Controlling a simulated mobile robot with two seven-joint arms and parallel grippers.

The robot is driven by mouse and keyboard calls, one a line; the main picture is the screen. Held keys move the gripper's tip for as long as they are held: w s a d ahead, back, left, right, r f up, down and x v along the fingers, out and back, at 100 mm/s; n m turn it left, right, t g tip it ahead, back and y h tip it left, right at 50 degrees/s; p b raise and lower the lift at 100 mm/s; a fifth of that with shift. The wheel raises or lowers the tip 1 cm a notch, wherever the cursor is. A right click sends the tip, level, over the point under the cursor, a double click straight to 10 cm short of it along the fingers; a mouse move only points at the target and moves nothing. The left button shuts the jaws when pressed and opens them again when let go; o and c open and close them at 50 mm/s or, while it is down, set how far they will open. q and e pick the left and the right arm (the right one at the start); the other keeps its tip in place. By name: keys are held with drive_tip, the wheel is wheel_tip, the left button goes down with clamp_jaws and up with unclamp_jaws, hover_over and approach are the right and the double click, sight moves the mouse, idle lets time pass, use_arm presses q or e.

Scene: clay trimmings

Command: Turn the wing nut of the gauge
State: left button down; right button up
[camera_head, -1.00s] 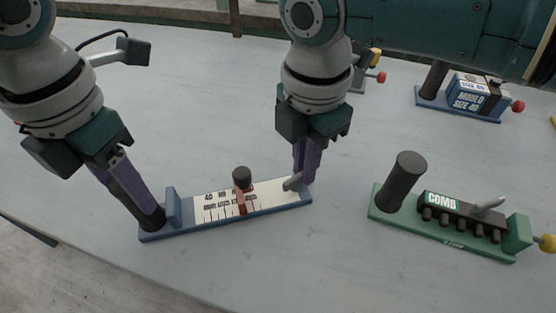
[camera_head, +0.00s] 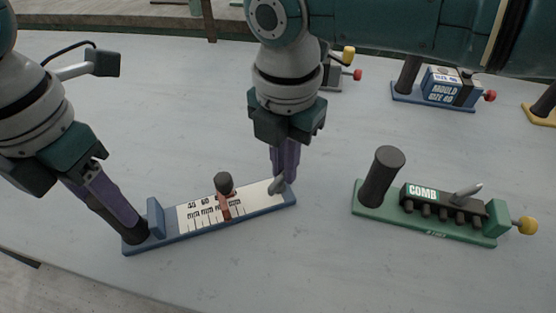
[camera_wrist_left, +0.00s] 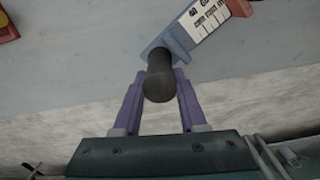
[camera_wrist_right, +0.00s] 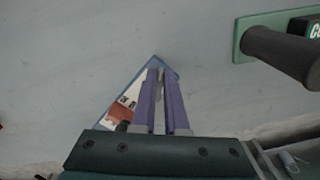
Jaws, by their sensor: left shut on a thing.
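The gauge has a blue base (camera_head: 215,233) with a white printed scale (camera_head: 192,214). A brown-red slider with a dark knob (camera_head: 224,182) stands on the scale. A dark round handle (camera_wrist_left: 159,78) rises at the gauge's left end. My left gripper (camera_head: 136,228) is shut on this handle, one finger on each side. The grey wing nut (camera_head: 277,186) is at the gauge's right end, partly covered. My right gripper (camera_head: 285,176) points down there, its fingers close together at the wing nut. Whether they grip it cannot be told; the right wrist view shows a narrow gap (camera_wrist_right: 162,80).
A green comb fixture (camera_head: 370,213) with a dark handle and yellow knob stands to the right. A blue mould-size fixture (camera_head: 430,101) and a grey fixture with yellow and red knobs (camera_head: 334,76) stand behind. The grey table is clear in front of the comb.

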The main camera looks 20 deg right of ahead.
drive_tip(key=o, duration=0.5)
drive_tip(key=shift+c, duration=0.2)
wheel_tip(320, 180, up, 12)
idle(0.4)
use_arm(q)
drive_tip(key=shift+c, duration=1.9)
unclamp_jaws()
